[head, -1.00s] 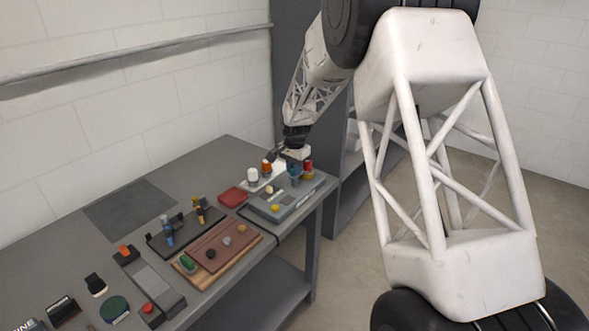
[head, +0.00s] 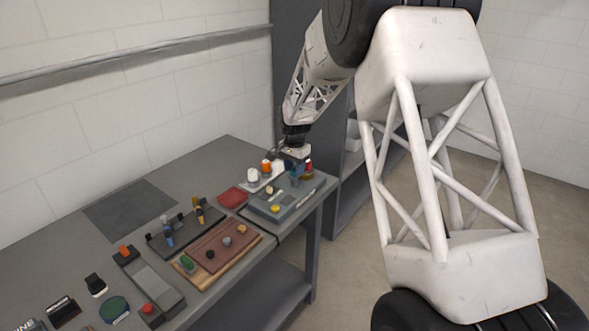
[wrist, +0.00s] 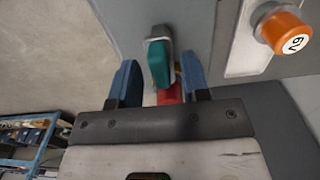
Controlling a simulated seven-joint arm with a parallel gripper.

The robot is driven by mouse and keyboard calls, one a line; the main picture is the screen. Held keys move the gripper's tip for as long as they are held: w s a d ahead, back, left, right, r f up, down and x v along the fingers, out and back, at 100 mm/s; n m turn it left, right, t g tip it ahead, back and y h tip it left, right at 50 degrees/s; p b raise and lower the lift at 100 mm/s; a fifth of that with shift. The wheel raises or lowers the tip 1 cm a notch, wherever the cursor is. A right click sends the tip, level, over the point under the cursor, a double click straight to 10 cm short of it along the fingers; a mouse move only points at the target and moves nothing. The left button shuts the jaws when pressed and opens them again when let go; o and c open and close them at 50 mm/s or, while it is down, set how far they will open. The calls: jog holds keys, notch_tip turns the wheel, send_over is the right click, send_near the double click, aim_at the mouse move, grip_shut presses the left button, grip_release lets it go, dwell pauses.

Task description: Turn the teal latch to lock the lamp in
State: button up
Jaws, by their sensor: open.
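The teal latch (wrist: 158,62) shows in the wrist view on a grey housing, between the two blue fingers of my gripper (wrist: 160,66). The fingers are open, with a gap visible on either side of the latch. A red part (wrist: 168,94), perhaps the lamp, shows partly behind the latch and my gripper. In the head view my gripper (head: 296,172) is over the back right part of the grey device (head: 290,205). A red-topped lamp (head: 308,165) stands just right of my gripper. The latch is hard to make out there.
An orange cap marked 6V (wrist: 285,32) sits on a pale plate beside the latch. In the head view, white and orange caps (head: 266,167) stand left of my gripper. A yellow button (head: 275,208) is at the device's front. Several other fixtures cover the table's left.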

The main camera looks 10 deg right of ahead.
jog(key=shift+r, duration=3.7)
jog(key=shift+s+r, duration=0.25)
jog(key=s+d+r+n, duration=0.1)
jog(key=s+r, duration=0.3)
jog(key=s, duration=0.5)
jog(key=s+d+r+n+t, duration=0.15)
jog(key=s+r, duration=0.25)
jog(key=s, duration=0.4)
jog(key=s+d+r+n, duration=0.1)
jog(key=s+r+n, duration=0.1)
jog(key=s+r, duration=0.5)
jog(key=s+d+f+n, duration=0.1)
jog(key=s+f+n, duration=0.1)
jog(key=s, duration=1.3)
jog(key=s+f+n+t, duration=0.1)
jog(key=s+f+n, duration=0.1)
jog(key=s, duration=1.2)
jog(key=shift+s+d+f, duration=0.35)
jog(key=shift+f, duration=0.15)
